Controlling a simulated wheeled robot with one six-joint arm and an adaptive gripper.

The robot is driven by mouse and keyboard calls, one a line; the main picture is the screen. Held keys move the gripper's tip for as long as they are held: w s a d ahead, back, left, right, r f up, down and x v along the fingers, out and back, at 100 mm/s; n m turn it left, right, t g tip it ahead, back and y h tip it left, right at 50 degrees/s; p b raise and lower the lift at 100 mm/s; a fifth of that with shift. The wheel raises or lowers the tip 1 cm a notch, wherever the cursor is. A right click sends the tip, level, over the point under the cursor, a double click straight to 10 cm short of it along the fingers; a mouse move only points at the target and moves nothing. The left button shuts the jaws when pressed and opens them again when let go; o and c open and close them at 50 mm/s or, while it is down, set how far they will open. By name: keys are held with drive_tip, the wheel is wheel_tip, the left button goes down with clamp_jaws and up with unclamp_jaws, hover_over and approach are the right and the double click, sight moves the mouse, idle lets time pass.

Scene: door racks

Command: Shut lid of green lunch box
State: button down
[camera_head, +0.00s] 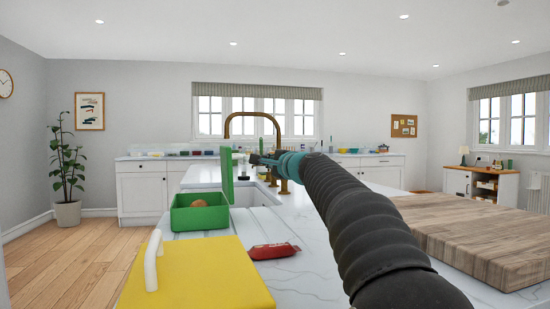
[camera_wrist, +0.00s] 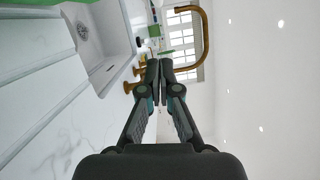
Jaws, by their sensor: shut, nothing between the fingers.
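The green lunch box (camera_head: 200,222) sits on the white marble counter at centre left in the head view. Its lid (camera_head: 227,172) is open and stands roughly upright at the box's right side. A brown round item (camera_head: 199,203) shows inside the box. My gripper (camera_head: 254,159) is to the right of the lid's upper part, near the tap; I cannot tell whether it touches the lid. In the wrist view my gripper (camera_wrist: 159,72) has its fingertips together with nothing between them. A green surface (camera_wrist: 25,5) shows at the upper left edge there.
A brass tap (camera_head: 252,116) and the sink (camera_head: 250,194) are behind the box. A yellow board with a white handle (camera_head: 200,278) and a red packet (camera_head: 273,250) lie in front. A thick wooden board (camera_head: 480,235) is at right.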

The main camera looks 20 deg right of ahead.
drive_tip(key=a, duration=0.1)
drive_tip(key=w+a+p, duration=0.1)
drive_tip(key=a, duration=0.1)
drive_tip(key=w+a, duration=0.1)
drive_tip(key=shift+a+r, duration=0.35)
drive_tip(key=shift+a+r, duration=0.25)
drive_tip(key=shift+a, duration=0.25)
drive_tip(key=shift+a+r, duration=0.2)
drive_tip(key=shift+a, duration=0.3)
drive_tip(key=a, duration=0.9)
drive_tip(key=shift+s+a, duration=0.15)
drive_tip(key=shift+a, duration=0.2)
